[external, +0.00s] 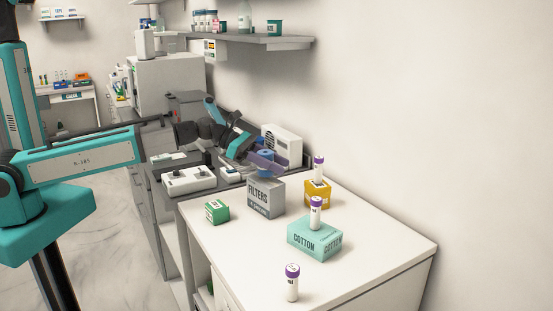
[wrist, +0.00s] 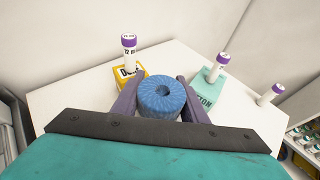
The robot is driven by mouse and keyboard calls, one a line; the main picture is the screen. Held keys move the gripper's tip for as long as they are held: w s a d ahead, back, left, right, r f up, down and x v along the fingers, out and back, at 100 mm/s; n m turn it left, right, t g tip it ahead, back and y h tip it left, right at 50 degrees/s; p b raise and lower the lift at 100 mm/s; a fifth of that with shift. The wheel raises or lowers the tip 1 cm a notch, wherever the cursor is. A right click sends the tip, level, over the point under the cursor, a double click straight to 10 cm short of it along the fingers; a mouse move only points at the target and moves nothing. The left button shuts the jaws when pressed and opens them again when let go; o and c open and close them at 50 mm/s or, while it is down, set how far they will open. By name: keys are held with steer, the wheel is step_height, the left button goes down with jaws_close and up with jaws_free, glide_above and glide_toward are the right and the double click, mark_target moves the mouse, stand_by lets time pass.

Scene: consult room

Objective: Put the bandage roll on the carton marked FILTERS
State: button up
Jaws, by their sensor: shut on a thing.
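I cannot tell whether the roll touches the carton. The fingers partly hide the roll there. The FILTERS carton is hidden in the wrist view.
A yellow carton (external: 317,195) and a teal COTTON carton (external: 314,241) each carry a purple-capped tube. Another purple-capped tube (external: 292,283) stands at the front of the white counter (external: 375,252). A small green carton (external: 216,211) is left of FILTERS. A white speaker-like box (external: 281,146) stands behind.

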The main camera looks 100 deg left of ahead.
steer(key=shift+f, duration=0.75)
steer(key=shift+f, duration=0.15)
steer(key=o, duration=1)
steer(key=shift+r, duration=0.2)
steer(key=b+v, duration=0.1)
steer(key=v, duration=1.1)
steer(key=shift+b, duration=0.4)
